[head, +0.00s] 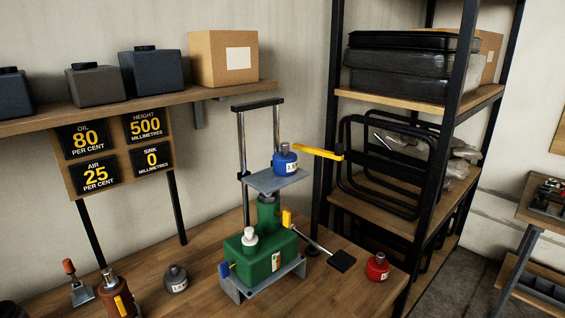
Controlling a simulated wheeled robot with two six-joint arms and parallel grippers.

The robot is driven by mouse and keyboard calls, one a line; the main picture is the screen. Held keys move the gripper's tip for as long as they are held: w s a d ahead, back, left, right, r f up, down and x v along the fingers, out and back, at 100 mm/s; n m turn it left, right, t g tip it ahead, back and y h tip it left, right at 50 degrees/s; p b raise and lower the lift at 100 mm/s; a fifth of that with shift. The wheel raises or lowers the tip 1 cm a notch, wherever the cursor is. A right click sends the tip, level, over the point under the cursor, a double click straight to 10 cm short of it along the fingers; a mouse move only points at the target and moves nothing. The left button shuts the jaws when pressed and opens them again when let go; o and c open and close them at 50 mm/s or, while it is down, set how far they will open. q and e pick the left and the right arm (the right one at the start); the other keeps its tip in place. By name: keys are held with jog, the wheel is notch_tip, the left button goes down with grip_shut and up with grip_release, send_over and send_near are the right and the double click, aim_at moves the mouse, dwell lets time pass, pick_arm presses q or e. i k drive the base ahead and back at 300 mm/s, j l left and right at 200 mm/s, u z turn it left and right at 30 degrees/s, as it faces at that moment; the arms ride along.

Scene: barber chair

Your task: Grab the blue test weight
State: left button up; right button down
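The blue test weight (285,160) stands upright on the small grey platform (277,181) at the top of the green jack stand (262,258). It has a grey knob on top and a white label on its side. A yellow lever (318,152) sits right behind it and reaches to the right. Neither of my grippers shows in the head view.
A red weight (377,267) and a dark grey weight (176,279) stand on the wooden bench (200,262). A brown bottle-shaped device (116,297) is at the front left. A black-framed rack (460,130) rises close on the right.

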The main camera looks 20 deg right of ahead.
aim_at(285, 157)
jog(key=i+l+u, duration=0.1)
jog(key=l, duration=2.05)
jog(key=i+u, duration=0.05)
